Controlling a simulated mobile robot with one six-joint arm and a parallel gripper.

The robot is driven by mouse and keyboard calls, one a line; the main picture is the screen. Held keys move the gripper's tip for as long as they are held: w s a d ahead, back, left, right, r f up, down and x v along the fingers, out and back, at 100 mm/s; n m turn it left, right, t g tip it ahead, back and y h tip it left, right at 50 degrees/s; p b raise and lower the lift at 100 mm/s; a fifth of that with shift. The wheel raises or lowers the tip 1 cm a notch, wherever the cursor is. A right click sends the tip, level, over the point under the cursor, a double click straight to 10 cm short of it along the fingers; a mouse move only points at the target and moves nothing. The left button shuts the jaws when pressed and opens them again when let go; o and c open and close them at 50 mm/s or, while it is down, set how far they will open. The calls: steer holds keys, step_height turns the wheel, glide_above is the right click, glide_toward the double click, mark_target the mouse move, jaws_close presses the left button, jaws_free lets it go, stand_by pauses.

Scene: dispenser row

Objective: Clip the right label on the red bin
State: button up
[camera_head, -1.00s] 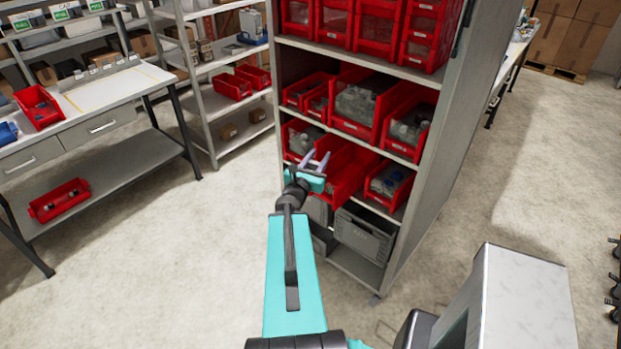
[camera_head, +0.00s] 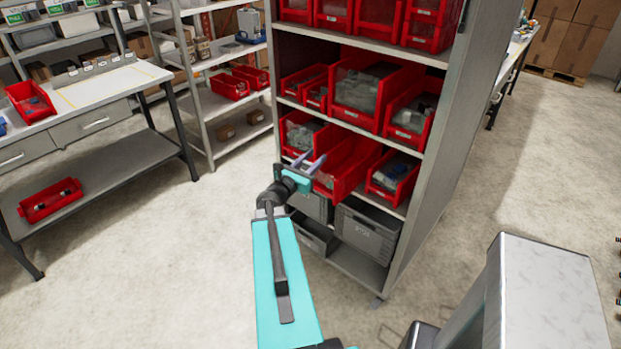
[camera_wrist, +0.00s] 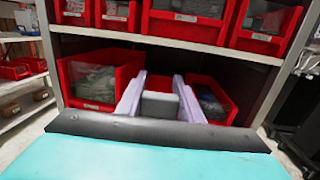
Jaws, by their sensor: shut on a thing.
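A red bin (camera_head: 352,168) juts out of the shelf rack's lower row, in the middle, tilted down towards me. I see no label on the visible part of its front. My gripper (camera_head: 308,160) is at its front left, with two pale purple fingers pointing at the rack. In the wrist view the fingers (camera_wrist: 160,78) stand apart with the red bin behind them. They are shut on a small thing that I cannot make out. A grey block shows between the fingers and hides part of the bin. Whether the fingers touch the bin I cannot tell.
Red bins with small white labels stand beside it, left (camera_head: 300,132) and right (camera_head: 393,177). More bins fill the shelf above (camera_head: 370,92). Grey crates (camera_head: 366,232) stand below. A workbench (camera_head: 110,82) with a rack of white cards (camera_head: 92,68) is at left. The floor between is clear.

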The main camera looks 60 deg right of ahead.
steer(key=shift+w+f+m+g+y+b, duration=0.2)
steer(key=shift+f+g+b, duration=0.15)
steer(key=shift+f+b, duration=0.45)
steer(key=shift+w+f+m+g+y+b, duration=0.1)
steer(key=shift+w+f+m+g+b, duration=0.25)
steer(key=shift+f+b, duration=0.45)
steer(key=shift+w+f+m+g+y+b, duration=0.1)
steer(key=shift+f+g+b, duration=0.4)
steer(key=shift+f, duration=0.45)
steer(key=shift+d, duration=0.2)
steer(key=s+d+f+b, duration=0.1)
steer(key=s+d+f, duration=0.2)
steer(key=d, duration=0.8)
steer(key=shift+s+f, duration=0.2)
steer(key=shift+f, duration=0.3)
stand_by(0.3)
steer(key=shift+f, duration=0.1)
stand_by(0.3)
steer(key=o, duration=1.1)
steer(key=b+v, duration=0.3)
steer(key=v, duration=1)
steer(key=shift+a+b, duration=0.3)
steer(key=shift+a, duration=0.05)
